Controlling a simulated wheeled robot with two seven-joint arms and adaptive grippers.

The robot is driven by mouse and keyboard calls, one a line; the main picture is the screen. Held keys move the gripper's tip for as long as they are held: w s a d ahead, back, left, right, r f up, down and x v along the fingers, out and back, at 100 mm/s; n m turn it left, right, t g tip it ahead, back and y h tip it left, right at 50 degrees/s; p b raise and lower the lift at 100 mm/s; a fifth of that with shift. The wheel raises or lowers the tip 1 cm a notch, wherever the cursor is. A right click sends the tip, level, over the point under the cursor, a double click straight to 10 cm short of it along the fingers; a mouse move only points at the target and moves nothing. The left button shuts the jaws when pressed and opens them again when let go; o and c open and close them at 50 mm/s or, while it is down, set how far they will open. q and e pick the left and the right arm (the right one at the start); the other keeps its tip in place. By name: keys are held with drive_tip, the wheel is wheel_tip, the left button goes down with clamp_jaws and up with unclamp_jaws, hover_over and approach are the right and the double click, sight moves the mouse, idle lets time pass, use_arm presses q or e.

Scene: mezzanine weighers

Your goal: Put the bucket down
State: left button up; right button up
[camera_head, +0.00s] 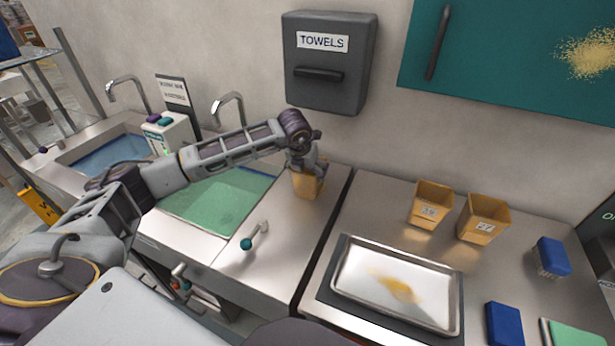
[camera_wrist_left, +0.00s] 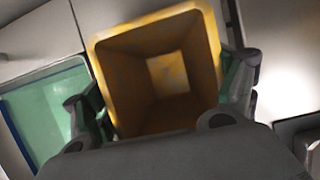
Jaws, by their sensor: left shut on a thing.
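The bucket is a tan-yellow square tapered tub (camera_head: 308,184) at the right end of the sink counter, near the wall. My left gripper (camera_head: 306,164) reaches down over it from above. In the left wrist view the bucket (camera_wrist_left: 160,75) is seen from above, empty inside, with a finger of my left gripper (camera_wrist_left: 165,105) on each side of it. The gripper is shut on the bucket. The bucket's base is close to the counter; I cannot tell whether it touches. My right gripper is not in view.
Two similar tan buckets (camera_head: 431,206) (camera_head: 484,218) stand on the right counter. A metal tray (camera_head: 347,285) with yellow powder lies in front of them. A blue brush (camera_head: 552,257) and a blue block (camera_head: 504,323) are at right.

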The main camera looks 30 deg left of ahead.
use_arm(q)
wheel_tip(320, 180, up, 10)
drive_tip(key=b, duration=0.1)
idle(0.7)
idle(0.4)
